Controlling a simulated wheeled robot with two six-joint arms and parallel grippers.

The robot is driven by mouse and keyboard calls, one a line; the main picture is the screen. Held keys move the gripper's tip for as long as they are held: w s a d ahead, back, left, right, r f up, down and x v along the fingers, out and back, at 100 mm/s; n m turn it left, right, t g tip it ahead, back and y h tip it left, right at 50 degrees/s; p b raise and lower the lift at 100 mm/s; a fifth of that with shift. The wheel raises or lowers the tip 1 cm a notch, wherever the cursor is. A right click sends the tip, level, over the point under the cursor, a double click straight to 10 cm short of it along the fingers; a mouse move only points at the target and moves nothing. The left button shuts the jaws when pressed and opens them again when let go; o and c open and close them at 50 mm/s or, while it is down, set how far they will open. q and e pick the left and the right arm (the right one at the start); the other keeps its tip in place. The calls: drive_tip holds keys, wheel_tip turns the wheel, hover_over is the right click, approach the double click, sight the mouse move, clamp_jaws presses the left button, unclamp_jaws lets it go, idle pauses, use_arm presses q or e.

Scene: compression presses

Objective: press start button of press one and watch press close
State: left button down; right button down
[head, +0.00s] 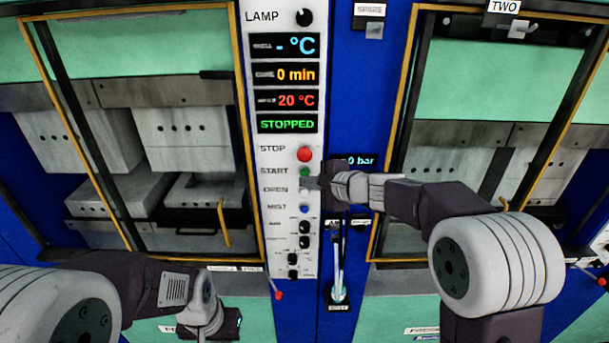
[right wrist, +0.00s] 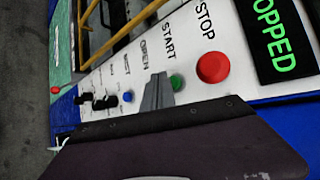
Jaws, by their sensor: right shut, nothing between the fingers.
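The control panel (head: 281,215) stands between the two presses. Its green START button (head: 305,173) sits just below the red STOP button (head: 305,154). My right gripper (head: 312,183) is shut and empty, with its tip at the panel beside and just below START. In the right wrist view the closed fingers (right wrist: 157,92) are right next to the green button (right wrist: 176,82); I cannot tell whether they touch it. The status display (head: 287,124) reads STOPPED. The left press (head: 150,130) shows a gap between its upper and lower blocks. My left gripper (head: 207,322) is low at left, its fingers unclear.
Press TWO (head: 500,130) stands on the right behind a yellow-edged frame. Below START are the OPEN button, a blue button (head: 304,209) and several black knobs (head: 304,242). A lever (head: 338,270) stands right of the panel's lower part. A red-tipped lever (head: 278,294) sticks out below the panel.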

drive_tip(key=shift+w, duration=0.35)
